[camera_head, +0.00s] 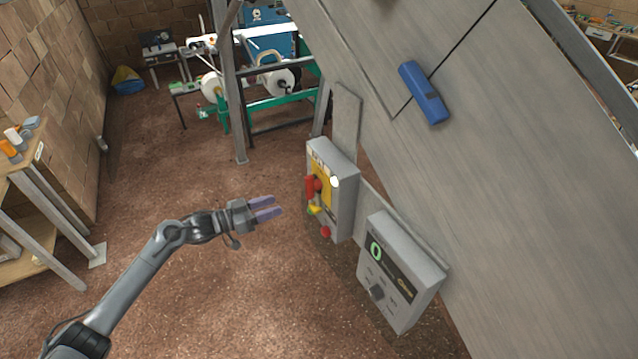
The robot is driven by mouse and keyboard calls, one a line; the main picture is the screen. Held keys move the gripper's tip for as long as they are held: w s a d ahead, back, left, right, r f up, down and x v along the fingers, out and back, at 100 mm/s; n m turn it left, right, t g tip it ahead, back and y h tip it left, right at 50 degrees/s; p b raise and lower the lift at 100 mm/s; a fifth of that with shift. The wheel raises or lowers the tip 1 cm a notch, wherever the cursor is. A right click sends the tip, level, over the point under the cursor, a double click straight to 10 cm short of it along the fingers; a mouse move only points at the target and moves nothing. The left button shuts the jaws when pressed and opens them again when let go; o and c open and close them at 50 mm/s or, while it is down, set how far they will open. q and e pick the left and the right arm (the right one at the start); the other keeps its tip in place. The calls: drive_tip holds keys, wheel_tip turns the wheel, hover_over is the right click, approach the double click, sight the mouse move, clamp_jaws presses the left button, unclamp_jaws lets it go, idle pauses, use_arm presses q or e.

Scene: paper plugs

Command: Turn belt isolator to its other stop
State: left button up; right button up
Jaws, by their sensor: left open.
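The belt isolator looks to be the red rotary handle (313,187) on a yellow plate on the front of a grey control box (345,197). The box is fixed to a grey post beside the large sloping grey panel. My left gripper (279,209) is open and empty, with its purple fingers pointing right toward the box. It is a short way left of the handle and slightly lower in the picture, apart from it. The handle's exact angle is hard to read at this size. My right gripper is not in view.
A yellow part (315,210) and a red button (325,231) sit below the handle. A second grey box (401,273) with a green display and knob is lower right. A blue handle (424,92) is on the panel. Wooden shelving (40,215) stands left; the floor between is clear.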

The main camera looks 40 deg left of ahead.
sight(312, 184)
use_arm(q)
drive_tip(key=w+d+r+b, duration=0.2)
drive_tip(key=w+d, duration=0.2)
drive_tip(key=w, duration=0.7)
drive_tip(key=shift+w+m+t+b, duration=0.3)
drive_tip(key=shift+w+t, duration=0.05)
drive_tip(key=shift+t, duration=0.05)
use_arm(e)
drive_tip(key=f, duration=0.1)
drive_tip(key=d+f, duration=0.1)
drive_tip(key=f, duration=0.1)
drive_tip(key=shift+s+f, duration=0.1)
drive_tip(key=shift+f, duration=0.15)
use_arm(q)
drive_tip(key=shift+r, duration=0.1)
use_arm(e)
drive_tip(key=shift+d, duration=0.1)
use_arm(q)
drive_tip(key=shift+a, duration=0.1)
clamp_jaws()
